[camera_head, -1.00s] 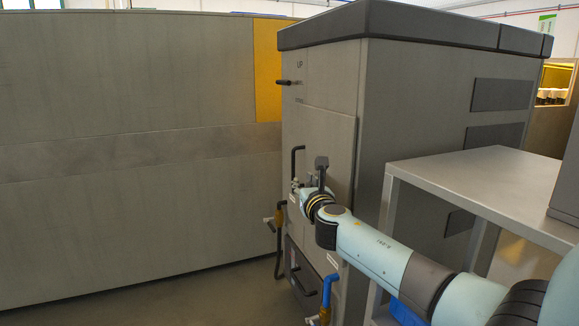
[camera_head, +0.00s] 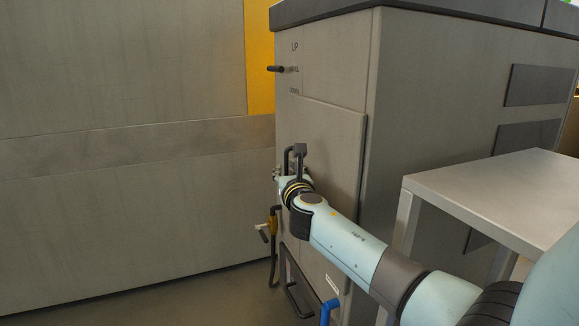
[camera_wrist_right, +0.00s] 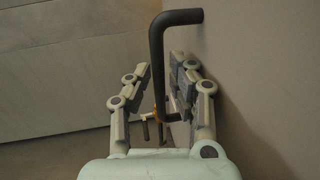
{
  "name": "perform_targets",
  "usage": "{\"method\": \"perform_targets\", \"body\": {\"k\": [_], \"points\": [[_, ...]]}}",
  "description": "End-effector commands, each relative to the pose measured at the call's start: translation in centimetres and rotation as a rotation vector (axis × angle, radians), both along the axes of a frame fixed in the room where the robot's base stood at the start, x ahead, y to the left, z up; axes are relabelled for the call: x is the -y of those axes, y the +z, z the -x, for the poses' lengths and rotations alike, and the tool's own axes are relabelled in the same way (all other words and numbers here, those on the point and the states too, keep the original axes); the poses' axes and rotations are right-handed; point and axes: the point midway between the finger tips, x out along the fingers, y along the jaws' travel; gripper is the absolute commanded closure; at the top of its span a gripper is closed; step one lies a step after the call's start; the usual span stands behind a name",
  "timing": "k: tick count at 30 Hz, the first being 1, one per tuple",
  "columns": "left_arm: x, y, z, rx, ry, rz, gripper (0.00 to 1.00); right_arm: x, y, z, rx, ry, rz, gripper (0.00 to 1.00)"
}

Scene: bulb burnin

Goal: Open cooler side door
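The cooler (camera_head: 430,90) is a tall grey cabinet with a dark top. Its side door (camera_head: 335,150) is a flat grey panel that looks shut, with a black bar handle (camera_head: 286,160) at its left edge. The bent handle also shows in the right wrist view (camera_wrist_right: 157,50). My right gripper (camera_head: 280,174) is at the handle in the head view, partly hidden by its own wrist. In the right wrist view its fingers (camera_wrist_right: 161,66) are open, one on each side of the bar, with a gap on the left. My left gripper is not in view.
A small black lever (camera_head: 276,69) is above the door. A yellow-and-black handle (camera_head: 273,235) and a blue pipe (camera_head: 328,310) are low down. A grey table (camera_head: 490,195) stands close on the right. A large grey wall (camera_head: 120,150) fills the left.

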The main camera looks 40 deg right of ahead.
Motion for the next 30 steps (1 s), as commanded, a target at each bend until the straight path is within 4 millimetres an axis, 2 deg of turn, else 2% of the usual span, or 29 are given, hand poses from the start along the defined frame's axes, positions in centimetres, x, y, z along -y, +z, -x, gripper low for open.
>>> {"method": "perform_targets", "body": {"k": [11, 15, 16, 30], "points": [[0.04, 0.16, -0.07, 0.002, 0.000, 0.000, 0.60, -0.20, 0.03, -0.04, 0.000, -0.001, 0.001, 0.80], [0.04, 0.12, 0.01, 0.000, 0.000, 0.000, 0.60, -0.19, 0.02, -0.03, 0.000, -0.001, 0.001, 0.99], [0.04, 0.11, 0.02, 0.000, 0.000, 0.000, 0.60, -0.19, 0.02, -0.03, 0.000, -0.001, 0.001, 1.00], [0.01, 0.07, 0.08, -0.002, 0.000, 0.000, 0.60, -0.18, -0.04, 0.01, -0.001, -0.001, 0.000, 1.00]]}}
